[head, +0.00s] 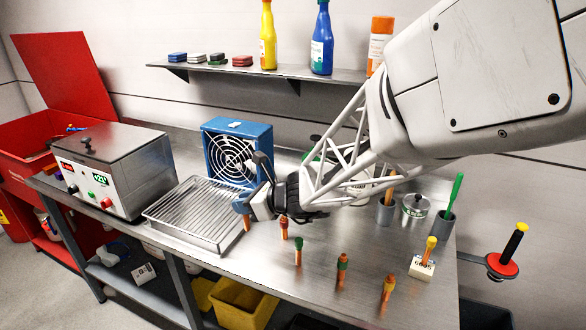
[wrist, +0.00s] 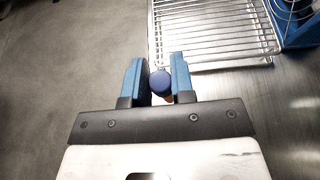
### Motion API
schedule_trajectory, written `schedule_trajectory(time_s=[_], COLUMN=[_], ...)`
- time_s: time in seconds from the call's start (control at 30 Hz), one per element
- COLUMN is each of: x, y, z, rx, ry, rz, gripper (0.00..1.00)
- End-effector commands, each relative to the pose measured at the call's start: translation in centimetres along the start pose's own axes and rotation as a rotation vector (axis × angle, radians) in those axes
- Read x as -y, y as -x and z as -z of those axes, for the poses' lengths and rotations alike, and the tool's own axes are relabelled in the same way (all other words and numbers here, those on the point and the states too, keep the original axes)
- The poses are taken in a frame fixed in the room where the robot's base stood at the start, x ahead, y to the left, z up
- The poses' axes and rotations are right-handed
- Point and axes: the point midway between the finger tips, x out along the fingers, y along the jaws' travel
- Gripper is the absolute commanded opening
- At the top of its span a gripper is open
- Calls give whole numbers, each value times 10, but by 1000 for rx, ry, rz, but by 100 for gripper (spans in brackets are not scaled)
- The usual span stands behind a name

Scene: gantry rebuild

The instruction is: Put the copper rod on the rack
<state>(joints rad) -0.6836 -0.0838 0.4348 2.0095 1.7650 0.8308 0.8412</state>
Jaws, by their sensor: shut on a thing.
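My gripper (head: 243,206) is shut on a copper rod (head: 247,224), which hangs roughly upright below the blue fingers. In the wrist view, the rod's round dark blue top (wrist: 160,82) sits between the fingertips (wrist: 158,76), with a sliver of copper below it. The rack (head: 188,207) is a silver wire grid in a shallow metal tray, left of my gripper in the head view. In the wrist view the rack (wrist: 215,25) lies just beyond the fingertips. The rod is beside the rack's right edge in the head view; its clearance above the bench is unclear.
Several copper-coloured rods with coloured tops stand on the bench, including a red-topped one (head: 284,228) close to my gripper and a green-topped one (head: 298,251). A blue fan (head: 226,150) stands behind the rack. A metal box with controls (head: 110,170) stands left of it.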

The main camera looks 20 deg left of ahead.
Motion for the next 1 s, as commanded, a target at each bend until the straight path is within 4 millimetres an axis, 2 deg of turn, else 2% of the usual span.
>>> schedule_trajectory(time_s=[0.03,0.2,0.4,1.0], x=[-9,-31,-47,-50], y=[-11,-37,-54,-60], z=[-4,-16,-23,-26], rx=[-1,-2,-4,-4], ry=[9,33,50,54], rz=[-23,-81,-123,-134], gripper=[0,0,0,0])
